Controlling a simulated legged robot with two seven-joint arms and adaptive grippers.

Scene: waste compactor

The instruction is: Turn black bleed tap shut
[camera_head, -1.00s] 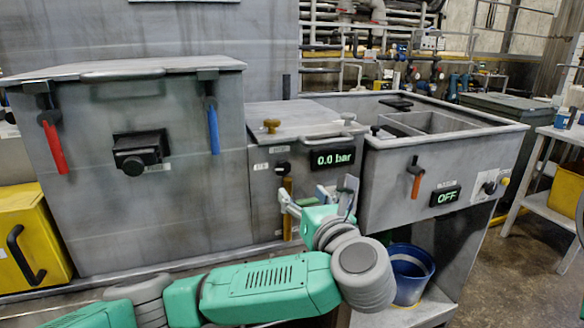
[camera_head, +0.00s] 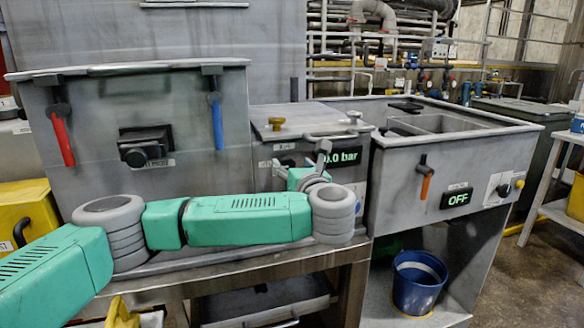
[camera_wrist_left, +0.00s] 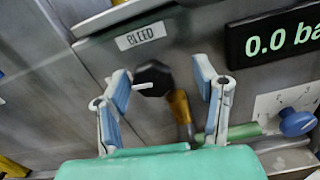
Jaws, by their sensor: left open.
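The black bleed tap (camera_wrist_left: 153,76) is a dark knob with a white pointer mark, under a BLEED label (camera_wrist_left: 140,36) on the grey panel. In the left wrist view it lies between the two fingers of my open left gripper (camera_wrist_left: 165,92), nearer the left finger. I cannot tell whether either finger touches it. In the head view my left gripper (camera_head: 305,172) is at the panel's front and hides much of the tap. My right gripper is not in view.
The 0.0 bar display (camera_wrist_left: 280,40) is to the right of the tap. A blue knob (camera_wrist_left: 297,122) is at lower right. A blue bucket (camera_head: 418,285) stands below.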

